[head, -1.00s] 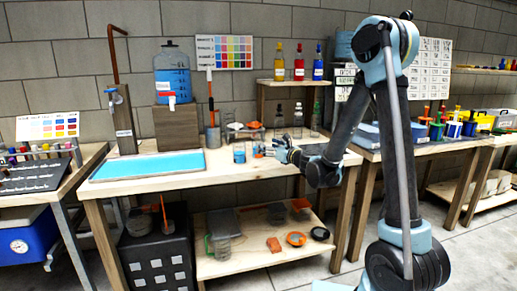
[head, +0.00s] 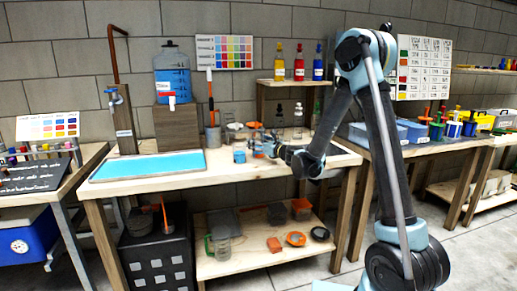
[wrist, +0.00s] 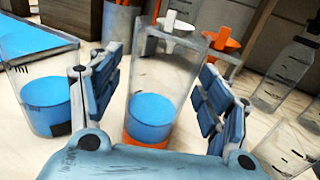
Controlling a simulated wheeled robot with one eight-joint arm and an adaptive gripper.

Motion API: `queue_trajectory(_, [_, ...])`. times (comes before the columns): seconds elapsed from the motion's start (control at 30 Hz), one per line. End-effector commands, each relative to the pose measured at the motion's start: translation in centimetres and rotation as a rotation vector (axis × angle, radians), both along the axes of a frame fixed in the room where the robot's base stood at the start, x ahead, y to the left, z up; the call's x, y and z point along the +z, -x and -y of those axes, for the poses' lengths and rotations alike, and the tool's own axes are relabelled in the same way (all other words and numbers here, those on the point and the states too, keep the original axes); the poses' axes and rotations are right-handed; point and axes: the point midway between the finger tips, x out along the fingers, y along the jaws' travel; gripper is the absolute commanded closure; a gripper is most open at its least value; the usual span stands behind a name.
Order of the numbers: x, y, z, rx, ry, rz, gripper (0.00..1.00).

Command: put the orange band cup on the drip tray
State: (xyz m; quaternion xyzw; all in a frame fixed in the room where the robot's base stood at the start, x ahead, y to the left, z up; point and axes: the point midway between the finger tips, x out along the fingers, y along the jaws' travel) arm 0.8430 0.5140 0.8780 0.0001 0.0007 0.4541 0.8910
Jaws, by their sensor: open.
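The orange band cup (wrist: 160,98) is a clear, tall cup with blue liquid and an orange band at its base. It stands upright on the bench, between the open fingers of my gripper (wrist: 158,92) in the wrist view, with gaps showing on both sides. In the head view my gripper (head: 271,147) reaches in from the right, and the cup (head: 257,149) is partly hidden by it. The drip tray (head: 148,165) is a flat, pale-rimmed tray with a blue surface on the left of the bench. Its corner shows at upper left in the wrist view (wrist: 30,38).
A similar clear cup with blue liquid (wrist: 45,95) stands just left of my gripper, between it and the tray. Clear bottles (wrist: 285,75) stand to the right. Behind are a container with an orange-handled tool (head: 213,135) and a wooden block (head: 176,128) under a water jug.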

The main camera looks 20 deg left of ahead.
Motion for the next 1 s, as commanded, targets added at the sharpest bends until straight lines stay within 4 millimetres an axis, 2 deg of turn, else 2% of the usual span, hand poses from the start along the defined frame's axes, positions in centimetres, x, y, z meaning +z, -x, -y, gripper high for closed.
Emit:
queue_trajectory(0.07, [0.00,0.03,0.02,0.000,0.000,0.000,0.29])
queue_trajectory(0.1, [0.00,0.03,0.02,0.000,0.000,0.000,0.34])
queue_trajectory(0.3, [0.00,0.03,0.03,0.000,0.000,0.000,0.79])
queue_trajectory(0.33, [0.00,0.03,0.03,0.000,0.000,0.000,0.82])
queue_trajectory(0.43, [0.00,0.04,0.03,0.000,0.000,0.000,0.83])
queue_trajectory(0.47, [0.01,0.04,0.03,0.000,0.000,0.000,0.87])
queue_trajectory(0.77, [0.09,0.05,0.03,0.000,0.000,0.000,0.87])
queue_trajectory(1.0, [0.87,0.02,0.01,0.000,0.000,0.000,0.87])
